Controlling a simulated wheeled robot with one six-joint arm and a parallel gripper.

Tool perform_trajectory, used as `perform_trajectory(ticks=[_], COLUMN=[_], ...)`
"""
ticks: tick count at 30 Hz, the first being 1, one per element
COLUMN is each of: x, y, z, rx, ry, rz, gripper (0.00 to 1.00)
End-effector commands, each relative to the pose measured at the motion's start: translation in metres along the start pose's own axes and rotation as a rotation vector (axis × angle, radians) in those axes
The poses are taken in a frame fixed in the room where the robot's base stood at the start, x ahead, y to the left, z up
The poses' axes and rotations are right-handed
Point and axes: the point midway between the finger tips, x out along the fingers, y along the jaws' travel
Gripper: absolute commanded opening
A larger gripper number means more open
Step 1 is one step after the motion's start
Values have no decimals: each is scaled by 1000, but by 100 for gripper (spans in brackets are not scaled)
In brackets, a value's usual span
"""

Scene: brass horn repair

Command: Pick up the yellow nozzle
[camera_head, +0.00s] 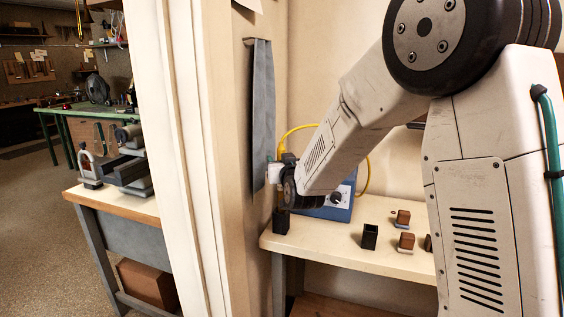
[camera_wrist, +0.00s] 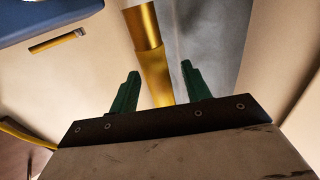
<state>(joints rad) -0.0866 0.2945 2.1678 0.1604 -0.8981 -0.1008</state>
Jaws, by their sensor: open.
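A gold-yellow cylinder (camera_wrist: 154,68), seemingly the yellow nozzle, runs down from the top edge of the wrist view. It has a brighter upper part and a slightly offset lower part. My gripper (camera_wrist: 159,68) is open, with one green finger to the left of the cylinder and one to the right. There are visible gaps on both sides, and neither finger appears to touch it. I cannot tell how deep it lies between the fingers.
A blue unit (camera_head: 338,206) with a dial and a yellow hose (camera_head: 289,133) stand behind my wrist. A black holder (camera_head: 281,221) is below it. Another black holder (camera_head: 369,236) and brown blocks stand rightward. A thin yellow stick (camera_wrist: 57,42) lies on the bench.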

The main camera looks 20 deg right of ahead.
Motion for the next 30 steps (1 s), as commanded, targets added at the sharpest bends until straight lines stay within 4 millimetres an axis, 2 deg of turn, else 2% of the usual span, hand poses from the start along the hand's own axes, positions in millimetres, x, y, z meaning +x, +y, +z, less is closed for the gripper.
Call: perform_trajectory(ticks=[3, 8, 9, 20, 23, 29, 30], x=[0, 0, 0, 0, 0, -1, -9], y=[0, 0, 1, 1, 0, 0, 2], z=[0, 0, 0, -4, -11, -39, -38], rx=[0, 0, 0, 0, 1, 2, 1], ry=[0, 0, 0, 1, 2, 5, 1], rz=[0, 1, 1, 1, 1, 1, 1], gripper=[48, 3, 0, 0, 0, 0, 0])
